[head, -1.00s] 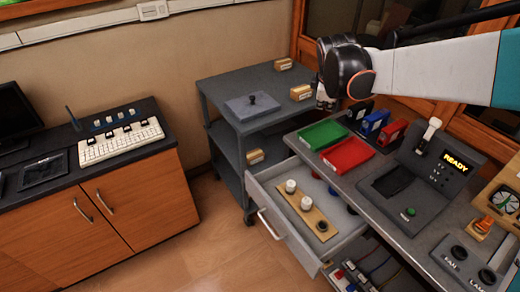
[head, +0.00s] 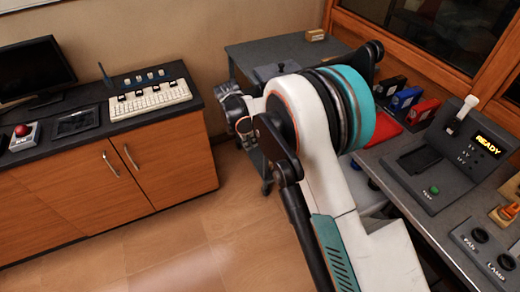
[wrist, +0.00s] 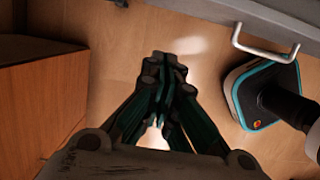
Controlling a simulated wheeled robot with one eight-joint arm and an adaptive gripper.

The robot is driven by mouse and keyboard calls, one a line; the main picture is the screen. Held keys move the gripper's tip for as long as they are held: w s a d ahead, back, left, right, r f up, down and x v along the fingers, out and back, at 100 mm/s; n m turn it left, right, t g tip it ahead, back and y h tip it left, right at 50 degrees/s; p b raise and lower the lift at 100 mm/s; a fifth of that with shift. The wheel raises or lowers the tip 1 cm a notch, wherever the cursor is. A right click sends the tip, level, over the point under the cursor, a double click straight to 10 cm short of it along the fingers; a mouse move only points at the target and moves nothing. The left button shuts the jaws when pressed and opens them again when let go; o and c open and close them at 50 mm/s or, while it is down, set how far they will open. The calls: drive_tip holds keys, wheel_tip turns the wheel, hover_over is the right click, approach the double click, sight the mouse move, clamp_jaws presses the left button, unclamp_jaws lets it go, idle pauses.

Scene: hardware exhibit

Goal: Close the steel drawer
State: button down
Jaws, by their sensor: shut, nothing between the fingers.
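The steel drawer's grey front (wrist: 285,16) and pale bar handle (wrist: 265,46) show at the upper right of the wrist view. In the head view my arm covers most of the drawer; a sliver of its grey inside (head: 366,192) shows right of the arm, so it appears to stand open. My gripper (wrist: 168,60) is shut and empty. It hangs over the floor, left of the handle and apart from it.
A wooden cabinet (head: 110,170) with a keyboard stands at the left, its side also near my gripper in the wrist view (wrist: 40,105). A grey cart (head: 250,55) is behind my arm. The console (head: 440,165) is at the right. Floor (head: 190,235) lies clear between.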

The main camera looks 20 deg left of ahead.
drive_tip(key=w+d+f+b, duration=0.4)
drive_tip(key=w+f+b, duration=0.1)
drive_tip(key=f, duration=0.4)
drive_tip(key=shift+f, duration=0.1)
drive_tip(key=shift+d, duration=0.15)
drive_tip(key=w+d, duration=0.4)
drive_tip(key=w, duration=0.1)
drive_tip(key=w+d, duration=0.9)
drive_tip(key=w, duration=0.2)
drive_tip(key=shift+d, duration=0.3)
